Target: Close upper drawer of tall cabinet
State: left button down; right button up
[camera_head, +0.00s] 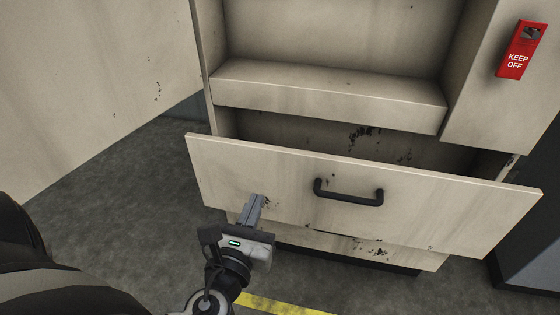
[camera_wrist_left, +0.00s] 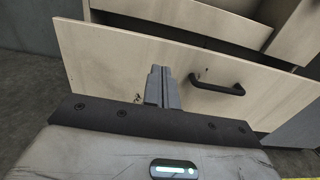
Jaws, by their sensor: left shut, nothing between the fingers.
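The upper drawer (camera_head: 250,170) of the tall cabinet (camera_head: 320,85) is pulled out, with its dark inside showing behind the beige front panel. A black bar handle (camera_head: 348,193) sits at the middle of the panel. My left gripper (camera_head: 255,207) is shut and empty, in front of the panel, to the left of the handle. In the left wrist view the shut fingers (camera_wrist_left: 162,85) point at the drawer front (camera_wrist_left: 120,55), with the handle (camera_wrist_left: 217,86) to their right. I cannot tell whether the fingertips touch the panel. My right gripper is not in view.
A lower drawer front (camera_head: 390,252) shows below the open one. A red "KEEP OFF" tag (camera_head: 518,52) hangs at the cabinet's upper right. A beige panel (camera_head: 90,80) stands at the left. Grey floor (camera_head: 110,205) with a yellow stripe (camera_head: 280,305) lies in front.

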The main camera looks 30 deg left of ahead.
aim_at(276, 151)
pick_arm(q)
jog(key=x, duration=1.2)
jog(key=shift+w+a, duration=0.2)
jog(key=shift+w, duration=0.25)
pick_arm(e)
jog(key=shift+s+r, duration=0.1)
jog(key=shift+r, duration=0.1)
